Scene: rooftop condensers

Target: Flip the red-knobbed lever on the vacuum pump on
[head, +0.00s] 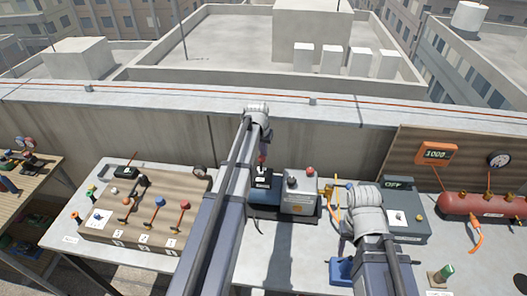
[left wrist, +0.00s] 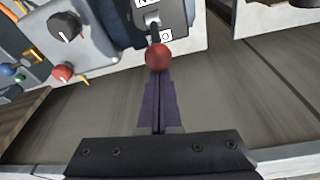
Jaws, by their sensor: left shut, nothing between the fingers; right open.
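The vacuum pump stands on the bench in the head view, with a grey body (head: 300,192) and a dark blue box (head: 264,192) at its left. In the left wrist view its lever ends in a red ball knob (left wrist: 158,56) and comes out of a switch plate (left wrist: 152,17) with white labels, partly cut off. My left gripper (left wrist: 158,80) is shut and empty, its fingertips right at the knob; whether they touch I cannot tell. My right gripper (head: 367,212) is open over the bench right of the pump; its fingers are mostly hidden by its wrist.
A wooden board (head: 140,215) with several levers lies to the left. A grey box reading OFF (head: 405,215) and a red tank (head: 485,204) stand to the right. A low parapet wall (head: 120,125) runs behind. The bench in front of the pump is mostly clear.

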